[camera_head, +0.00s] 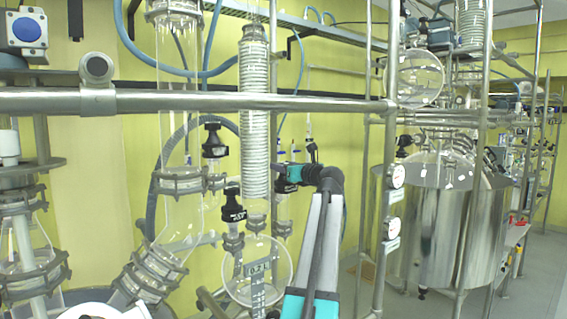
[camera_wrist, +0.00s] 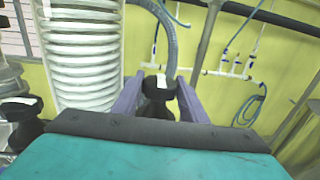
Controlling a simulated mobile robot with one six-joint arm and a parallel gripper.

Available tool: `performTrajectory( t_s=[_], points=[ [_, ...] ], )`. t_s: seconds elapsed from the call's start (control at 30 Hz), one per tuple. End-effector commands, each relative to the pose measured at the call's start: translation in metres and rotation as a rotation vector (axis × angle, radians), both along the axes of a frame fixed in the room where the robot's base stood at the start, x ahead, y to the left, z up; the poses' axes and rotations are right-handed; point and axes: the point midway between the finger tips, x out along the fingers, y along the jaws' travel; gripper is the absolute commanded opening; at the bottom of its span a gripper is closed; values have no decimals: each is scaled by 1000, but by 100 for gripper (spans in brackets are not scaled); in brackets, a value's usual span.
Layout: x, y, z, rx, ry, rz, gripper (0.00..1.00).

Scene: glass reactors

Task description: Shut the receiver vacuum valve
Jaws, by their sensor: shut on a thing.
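My gripper (camera_head: 289,171) is at the right of the coiled glass column in the head view, at the end of my arm. In the wrist view its two purple fingers (camera_wrist: 160,98) are shut on a black valve knob (camera_wrist: 158,82) with a pale mark on top. I take this to be the receiver vacuum valve; the fingers stand on both sides of the knob. In the head view the knob is largely hidden by the gripper. The round glass receiver (camera_head: 278,275) hangs below and to the left of the gripper. The valve's stem is hidden.
Two more black-capped valves (camera_head: 232,205) (camera_head: 212,142) stand left of the gripper. The coiled column (camera_head: 254,120) is close by; it also shows in the wrist view (camera_wrist: 82,55). A steel rail (camera_head: 240,102) crosses above. A steel vessel (camera_head: 440,235) stands at right.

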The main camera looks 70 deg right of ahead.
Motion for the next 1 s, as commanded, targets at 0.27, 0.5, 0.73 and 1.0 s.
performTrajectory(
  t_s=[0.27,0.5,0.73,1.0],
  points=[
    [1,3,0,-2,-1,-143,19],
    [0,1,-1,0,1,-228,19],
    [0,0,0,-1,0,-239,19],
    [0,0,0,-1,0,-238,52]
  ],
)
